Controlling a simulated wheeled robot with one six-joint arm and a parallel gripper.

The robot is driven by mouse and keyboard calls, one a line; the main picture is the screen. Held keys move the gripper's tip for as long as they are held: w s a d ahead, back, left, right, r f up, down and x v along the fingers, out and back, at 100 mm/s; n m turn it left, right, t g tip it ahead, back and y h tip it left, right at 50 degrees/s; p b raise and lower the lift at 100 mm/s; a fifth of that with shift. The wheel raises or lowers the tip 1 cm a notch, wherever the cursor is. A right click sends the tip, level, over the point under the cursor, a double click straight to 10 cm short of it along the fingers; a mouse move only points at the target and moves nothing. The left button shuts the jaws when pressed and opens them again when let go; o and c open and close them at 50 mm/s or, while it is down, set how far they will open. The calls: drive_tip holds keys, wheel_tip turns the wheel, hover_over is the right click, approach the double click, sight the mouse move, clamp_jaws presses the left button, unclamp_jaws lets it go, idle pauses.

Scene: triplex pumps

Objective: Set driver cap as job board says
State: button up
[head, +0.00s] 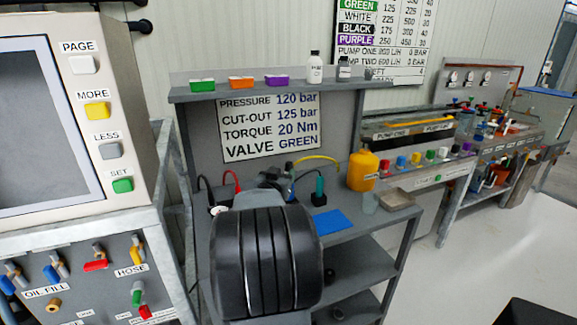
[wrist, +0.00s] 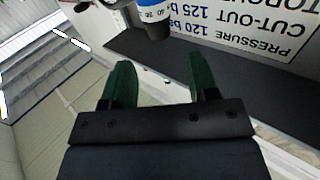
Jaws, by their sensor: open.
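The job board (head: 269,126) hangs behind the bench and reads pressure 120 bar, cut-out 125 bar, torque 20 Nm, valve green. It shows upside down in the wrist view (wrist: 250,28). A round piece with a white band of printed numbers, a blue ring and a dark end (wrist: 154,17) is cut off by the top edge there; it may be the driver cap, and its setting cannot be read surely. My gripper (wrist: 161,72) is open and empty, its dark green fingers below and apart from that piece. In the head view my arm hides much of the bench.
The bench shelf holds green (head: 202,85), orange (head: 241,82) and purple (head: 277,80) blocks and small bottles. A yellow bottle (head: 362,171) and a blue mat (head: 333,221) are at the bench's right. A panel with coloured buttons (head: 97,110) stands at left.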

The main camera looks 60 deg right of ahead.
sight(288, 165)
drive_tip(key=x, duration=0.7)
drive_tip(key=shift+w+d, duration=0.15)
drive_tip(key=shift+d, duration=0.15)
drive_tip(key=c, duration=0.9)
